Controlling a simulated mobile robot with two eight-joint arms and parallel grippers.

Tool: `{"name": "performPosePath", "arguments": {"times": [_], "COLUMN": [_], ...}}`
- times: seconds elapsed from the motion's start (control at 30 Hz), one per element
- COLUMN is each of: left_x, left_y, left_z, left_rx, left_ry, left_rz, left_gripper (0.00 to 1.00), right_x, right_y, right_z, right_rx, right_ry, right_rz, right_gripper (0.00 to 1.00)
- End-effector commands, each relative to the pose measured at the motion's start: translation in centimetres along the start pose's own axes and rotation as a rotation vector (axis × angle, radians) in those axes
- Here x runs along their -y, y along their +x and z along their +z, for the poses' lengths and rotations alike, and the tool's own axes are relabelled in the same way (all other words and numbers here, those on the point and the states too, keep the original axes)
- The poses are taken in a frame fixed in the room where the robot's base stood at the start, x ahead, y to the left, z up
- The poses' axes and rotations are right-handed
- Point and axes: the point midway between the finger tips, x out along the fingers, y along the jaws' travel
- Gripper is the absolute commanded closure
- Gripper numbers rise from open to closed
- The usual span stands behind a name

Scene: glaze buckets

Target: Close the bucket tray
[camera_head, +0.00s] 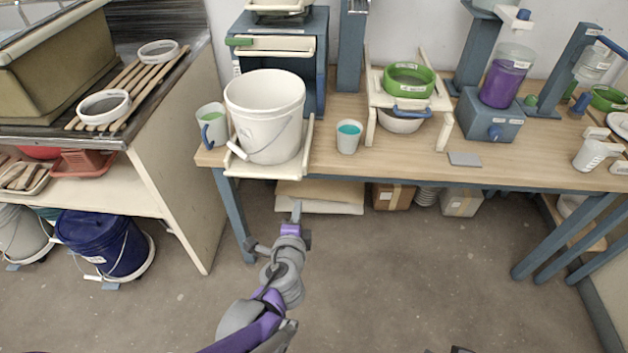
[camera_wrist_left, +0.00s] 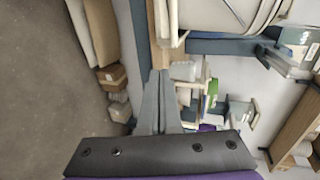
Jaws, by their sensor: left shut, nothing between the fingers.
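The bucket tray (camera_head: 266,169) is a cream pull-out tray in the blue cabinet (camera_head: 314,62) on the workbench. It is slid out towards me, and its front edge reaches the bench's front edge. A large white bucket (camera_head: 264,112) with a wire handle stands upright on it. In the left wrist view, the tray (camera_wrist_left: 168,22) and bucket (camera_wrist_left: 215,12) show at the top. My left gripper (camera_head: 296,208) is shut and empty, in front of and below the tray front, near its right side. Its fingers (camera_wrist_left: 161,88) point towards the bench edge, apparently clear of the tray.
A green-glaze mug (camera_head: 211,127) stands left of the tray, and a teal-filled cup (camera_head: 348,137) stands right of it. A stand with a green bowl (camera_head: 409,78) is farther right. Boxes (camera_head: 393,196) lie under the bench. The floor in front is clear.

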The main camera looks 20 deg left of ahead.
Motion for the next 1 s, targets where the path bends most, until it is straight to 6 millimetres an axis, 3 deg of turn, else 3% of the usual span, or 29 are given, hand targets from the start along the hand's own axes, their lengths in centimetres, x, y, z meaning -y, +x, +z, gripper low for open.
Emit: {"name": "performPosePath", "arguments": {"times": [0.27,0.7,1.0], "left_x": [-0.1,0.5,1.3], "left_y": [3.0,11.8,13.9], "left_z": [-0.2,-0.3,-0.3], "left_rx": [-0.006,-0.006,-0.007], "left_ry": [0.024,0.022,0.022], "left_rz": [-0.009,-0.008,-0.009], "left_gripper": [1.0,1.0,1.0], "right_x": [0.0,0.0,0.0], "right_y": [0.8,2.3,2.5], "right_z": [0.3,1.0,1.1], "right_rx": [0.003,0.008,0.009], "right_ry": [0.0,0.0,0.0], "right_rz": [0.0,0.0,0.0], "right_gripper": [0.5,0.5,0.5]}}
